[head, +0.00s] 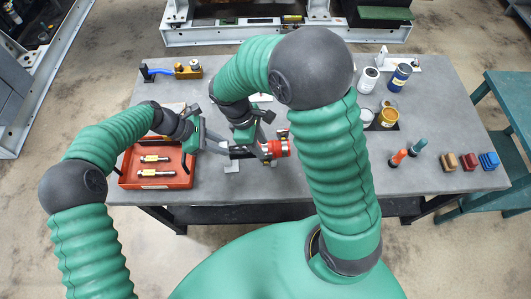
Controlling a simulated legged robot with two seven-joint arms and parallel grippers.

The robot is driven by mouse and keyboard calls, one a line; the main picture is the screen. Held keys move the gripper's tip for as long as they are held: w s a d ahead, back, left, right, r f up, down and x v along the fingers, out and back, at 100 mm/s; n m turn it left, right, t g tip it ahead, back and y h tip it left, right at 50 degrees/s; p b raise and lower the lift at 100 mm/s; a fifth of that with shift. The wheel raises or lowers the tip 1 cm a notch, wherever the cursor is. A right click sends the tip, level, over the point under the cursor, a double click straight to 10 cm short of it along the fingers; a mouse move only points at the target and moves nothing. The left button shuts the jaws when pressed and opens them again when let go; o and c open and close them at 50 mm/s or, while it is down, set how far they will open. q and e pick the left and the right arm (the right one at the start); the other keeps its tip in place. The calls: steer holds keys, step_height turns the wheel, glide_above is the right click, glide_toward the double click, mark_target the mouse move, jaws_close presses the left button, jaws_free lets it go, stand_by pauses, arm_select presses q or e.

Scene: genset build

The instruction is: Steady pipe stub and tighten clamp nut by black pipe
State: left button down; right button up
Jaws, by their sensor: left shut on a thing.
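A red cylindrical part (278,148) with a brassy bit at its upper edge lies near the middle of the grey table. A short dark piece (241,152), which looks like the black pipe, runs left from it. My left gripper (226,147) comes in from the left and is shut on the dark piece's left end, which I take as the pipe stub. My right gripper (262,150) reaches down from above, beside the red part. Its fingers are partly hidden and I cannot tell whether they touch it. The clamp nut cannot be made out clearly.
A red tray (128,181) with brass fittings (155,158) sits at left. Cans (388,117), orange and teal-handled tools (398,157) and coloured blocks (469,161) stand at right. A brass block with a blue part (188,70) is at back left. The table's front middle is clear.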

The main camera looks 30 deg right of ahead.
steer(key=shift+x, duration=1.75)
steer(key=shift+c, duration=0.2)
